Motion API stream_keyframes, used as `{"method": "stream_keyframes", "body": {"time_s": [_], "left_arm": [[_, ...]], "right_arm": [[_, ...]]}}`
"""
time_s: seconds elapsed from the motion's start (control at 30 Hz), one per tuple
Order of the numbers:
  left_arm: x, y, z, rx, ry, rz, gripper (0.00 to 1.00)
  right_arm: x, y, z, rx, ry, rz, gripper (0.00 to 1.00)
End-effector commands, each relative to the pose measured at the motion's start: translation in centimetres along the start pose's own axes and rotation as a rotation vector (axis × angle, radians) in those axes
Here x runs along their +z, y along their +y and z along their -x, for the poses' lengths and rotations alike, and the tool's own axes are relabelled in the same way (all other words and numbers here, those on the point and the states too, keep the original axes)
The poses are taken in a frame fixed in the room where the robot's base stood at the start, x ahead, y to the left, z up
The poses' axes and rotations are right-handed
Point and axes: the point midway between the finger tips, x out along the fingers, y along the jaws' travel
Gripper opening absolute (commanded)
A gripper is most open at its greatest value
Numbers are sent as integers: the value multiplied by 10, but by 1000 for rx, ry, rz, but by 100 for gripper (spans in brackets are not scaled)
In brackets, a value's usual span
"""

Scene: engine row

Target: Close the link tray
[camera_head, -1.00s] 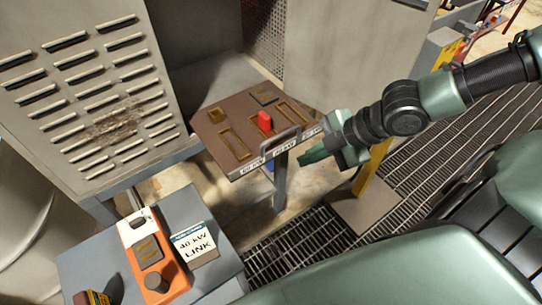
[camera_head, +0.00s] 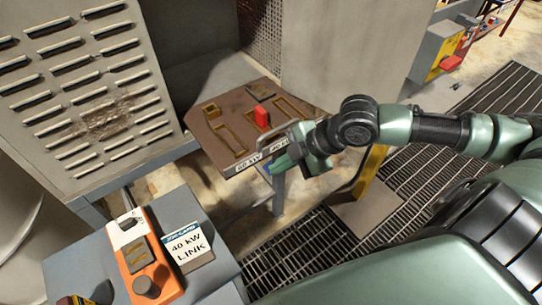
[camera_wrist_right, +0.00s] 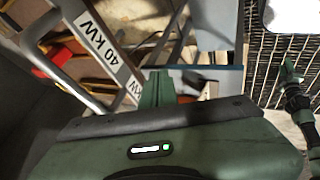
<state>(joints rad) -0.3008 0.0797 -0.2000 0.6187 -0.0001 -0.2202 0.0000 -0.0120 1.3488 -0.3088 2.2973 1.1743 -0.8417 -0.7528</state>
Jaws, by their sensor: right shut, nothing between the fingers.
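The link tray (camera_head: 213,141) is a brown slotted panel standing out from the grey cabinet at the centre of the head view. A red link (camera_head: 262,116) stands upright on it. Its front edge carries kW labels and a grey handle, partly hidden by my right gripper (camera_head: 281,166). That gripper is shut and empty, at the tray's front edge by the handle; I cannot tell if it touches. In the right wrist view its fingers (camera_wrist_right: 158,88) are together beside the 40 kW label (camera_wrist_right: 98,38). My left gripper (camera_wrist_right: 289,73) appears small at that view's right; its jaws are unclear.
A grey bench (camera_head: 75,271) at lower left holds an orange device (camera_head: 143,262) and a white 40 kW link card (camera_head: 188,245). The louvred cabinet (camera_head: 90,90) stands left of the tray. A yellow post (camera_head: 371,170) is right of it, above floor grating (camera_head: 300,250).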

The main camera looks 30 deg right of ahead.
Motion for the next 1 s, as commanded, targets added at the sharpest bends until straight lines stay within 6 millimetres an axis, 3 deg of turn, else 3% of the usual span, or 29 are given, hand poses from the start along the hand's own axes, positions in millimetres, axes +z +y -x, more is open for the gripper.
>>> {"method": "stream_keyframes", "body": {"time_s": [0.03, 0.23, 0.83, 1.0], "left_arm": [[-1, 0, 6, 0, 1, 0, 36], [-2, 0, 15, 0, 2, 0, 36], [-3, 0, 16, 0, 3, 0, 36], [-5, -1, 15, -1, 5, 0, 36]], "right_arm": [[-3, 10, 1, 8, 3, -2, 0], [-2, 26, -8, 5, 1, 1, 0], [0, 32, -15, 1, -1, 3, 0], [-1, 44, -21, 4, 2, 2, 0]]}}
